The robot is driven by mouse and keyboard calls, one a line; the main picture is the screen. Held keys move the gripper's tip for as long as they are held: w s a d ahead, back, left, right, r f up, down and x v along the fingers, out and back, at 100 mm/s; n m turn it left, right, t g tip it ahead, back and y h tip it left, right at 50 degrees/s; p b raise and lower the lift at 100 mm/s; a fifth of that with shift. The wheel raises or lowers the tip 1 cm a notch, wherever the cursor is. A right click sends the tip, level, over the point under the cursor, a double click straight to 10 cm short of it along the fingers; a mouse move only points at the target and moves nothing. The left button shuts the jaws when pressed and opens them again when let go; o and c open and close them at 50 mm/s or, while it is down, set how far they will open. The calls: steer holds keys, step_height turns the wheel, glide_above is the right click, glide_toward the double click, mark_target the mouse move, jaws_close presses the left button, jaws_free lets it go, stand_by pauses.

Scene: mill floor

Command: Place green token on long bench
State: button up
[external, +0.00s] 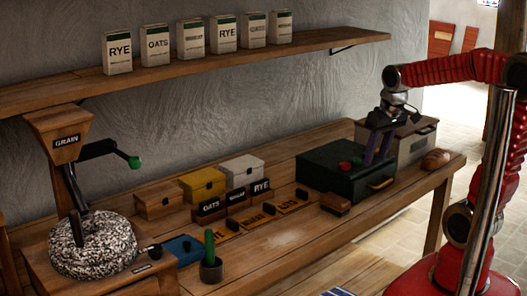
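The long bench (290,236) is a wooden workbench along the wall. A dark green box (322,176) with a drawer handle stands toward its right end. A small red piece (344,166) and a small green piece, likely the green token (357,161), are on the box top. My gripper (374,160) points down over the box top, just right of the green piece. Its two dark fingers show a gap between them, and I see nothing held there. Whether the fingertips touch the box is too small to tell.
A grain mill (92,245) with a crank stands at the left. A grey box (412,145) and a loaf (436,159) are at right. A shelf (200,66) hangs above. The bench's front middle is clear.

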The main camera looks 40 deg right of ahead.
steer(key=w+d+r+n+g, duration=0.1)
steer(key=w+d+r+n, duration=0.1)
steer(key=w+d, duration=0.4)
steer(key=w+d+r+n+g, duration=0.2)
steer(key=w+d+r, duration=0.1)
steer(key=w+d, duration=0.4)
steer(key=w, duration=0.3)
steer(key=shift+w+r+n+y, duration=0.15)
steer(key=shift+w+n+y, duration=0.15)
steer(key=shift+w, duration=0.05)
glide_above(356, 159)
step_height(356, 159, down, 9)
steer(key=shift+d+r, duration=0.15)
stand_by(0.3)
steer(key=shift+f, duration=2.6)
steer(key=shift+c, duration=0.5)
